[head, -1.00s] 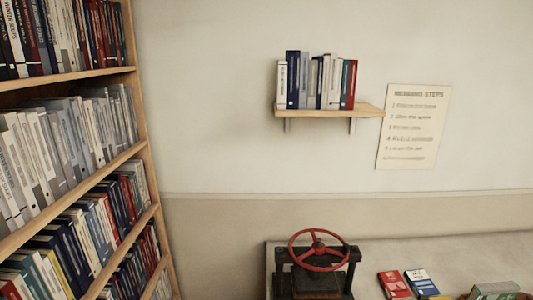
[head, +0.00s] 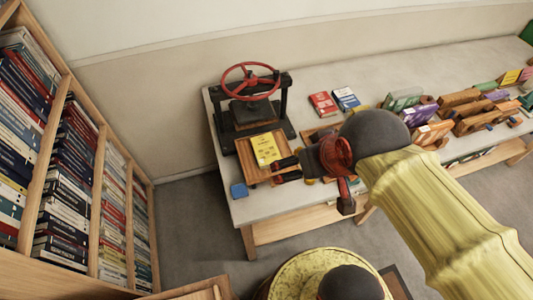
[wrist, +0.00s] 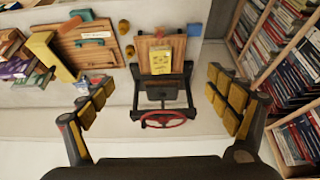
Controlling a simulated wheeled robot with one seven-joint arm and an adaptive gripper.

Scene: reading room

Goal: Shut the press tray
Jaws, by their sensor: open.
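The press (head: 252,114) is a black frame with a red handwheel (head: 250,80), at the back left of the table. Its wooden tray (head: 249,161) sticks out towards the table's front edge and carries a yellow booklet (head: 266,149). In the wrist view the press (wrist: 160,98) lies between and beyond my fingers, with the tray (wrist: 143,47) above it in the picture. My gripper (wrist: 150,80) is open and empty, its fingers spread wide. In the head view it hangs just right of the tray and overlaps its right edge; I cannot tell whether it touches.
A blue block (head: 239,190) stands at the table's front left corner, near the tray. Red and blue books (head: 323,103) lie right of the press. Several coloured books and wooden holders fill the table's right part. A tall bookshelf (head: 85,170) stands at the left.

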